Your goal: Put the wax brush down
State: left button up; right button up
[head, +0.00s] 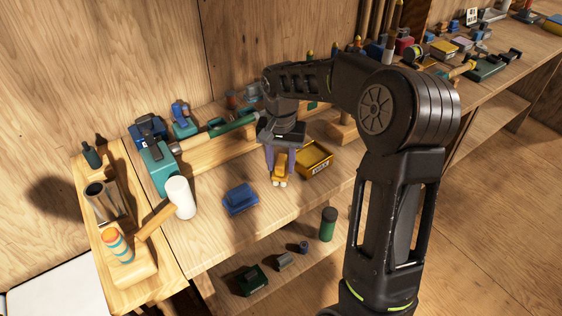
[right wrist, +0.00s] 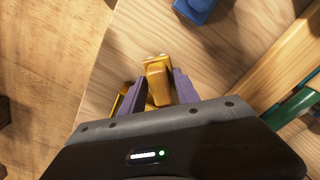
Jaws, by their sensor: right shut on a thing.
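My right gripper (head: 281,168) points down over the bench top (head: 215,234). Its purple fingers are shut on the yellow wax brush (head: 279,175). The brush has pale bristle ends at its lower side. In the right wrist view the brush (right wrist: 158,82) sits between the fingers (right wrist: 160,92), close to the bench's front edge. I cannot tell whether its bristles touch the wood. My left gripper is not in view.
A yellow tray (head: 322,160) stands just right of the brush. A blue block (head: 240,199) and a white cylinder (head: 180,198) are to the left. A green-handled rod (head: 232,125) lies behind. A lower shelf (head: 225,285) holds several small items. Bare wood lies between block and gripper.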

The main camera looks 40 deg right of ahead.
aim_at(281, 160)
jog(key=o, duration=1.2)
jog(key=shift+r, duration=0.2)
notch_tip(281, 160, up, 12)
jog(key=shift+f, duration=0.1)
dwell(0.3)
